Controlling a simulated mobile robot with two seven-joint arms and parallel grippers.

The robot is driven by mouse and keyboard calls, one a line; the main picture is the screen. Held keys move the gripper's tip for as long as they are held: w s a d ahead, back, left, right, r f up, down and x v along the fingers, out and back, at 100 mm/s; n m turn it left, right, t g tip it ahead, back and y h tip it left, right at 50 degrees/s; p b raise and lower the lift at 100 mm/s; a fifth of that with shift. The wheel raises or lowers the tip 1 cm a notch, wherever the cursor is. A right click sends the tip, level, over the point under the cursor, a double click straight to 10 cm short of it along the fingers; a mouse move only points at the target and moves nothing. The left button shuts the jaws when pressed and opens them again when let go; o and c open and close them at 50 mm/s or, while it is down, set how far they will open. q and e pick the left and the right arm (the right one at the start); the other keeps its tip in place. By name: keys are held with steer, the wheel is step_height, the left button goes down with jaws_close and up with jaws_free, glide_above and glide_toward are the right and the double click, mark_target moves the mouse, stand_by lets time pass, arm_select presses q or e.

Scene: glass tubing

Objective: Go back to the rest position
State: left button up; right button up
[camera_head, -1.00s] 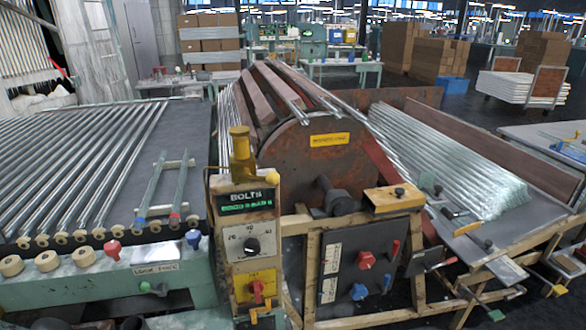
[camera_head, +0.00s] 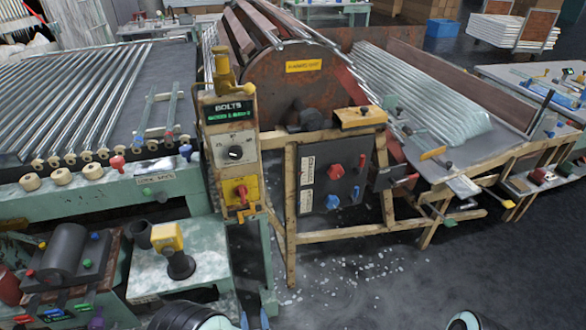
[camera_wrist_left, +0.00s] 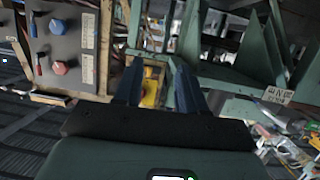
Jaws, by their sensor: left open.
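My left gripper (camera_wrist_left: 158,72) shows in the left wrist view with its two dark fingers apart and nothing held between them. A yellow part of the machinery shows behind the gap. In the head view, rounded white and dark parts of my arms show at the bottom edge, low left of centre and low right. My right gripper cannot be made out in any view.
A control post (camera_head: 233,150) and a grey knob panel (camera_head: 330,178) stand ahead below a rusty drum (camera_head: 290,90). A rack of glass tubes (camera_head: 70,100) is at left. A small bench (camera_head: 160,275) stands front left. Floor (camera_head: 400,285) at front right is open, with scattered shards.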

arm_select(q)
steer(key=s+a+f+g+h, duration=0.15)
steer(key=s+f+g, duration=0.25)
steer(key=f, duration=0.4)
steer(key=s+a+f+g+h, duration=0.1)
steer(key=s+a+f+g, duration=0.25)
steer(key=f, duration=0.45)
steer(key=s+f+n+g+h, duration=0.2)
steer(key=s+f+g+h, duration=0.35)
steer(key=s, duration=0.75)
steer(key=s+d+r+g+p, duration=0.1)
steer(key=r+p, duration=0.6)
steer(key=p, duration=0.1)
steer(key=s+d+r+m+g+y+p, duration=0.1)
steer(key=s+r+p, duration=0.1)
steer(key=r+p, duration=0.6)
steer(key=shift+s+d+r+p, duration=0.2)
steer(key=shift+s+r+p, duration=0.1)
steer(key=shift+p, duration=0.1)
arm_select(e)
steer(key=s+a+r+g, duration=0.1)
steer(key=s+r, duration=0.1)
steer(key=r, duration=0.6)
steer(key=s+a+r+g, duration=0.1)
steer(key=s+r, duration=0.1)
steer(key=r, duration=0.6)
steer(key=shift+s+a+r+n+y, duration=0.15)
steer(key=shift+s+r+n+y, duration=0.05)
steer(key=shift+r+n+y, duration=0.15)
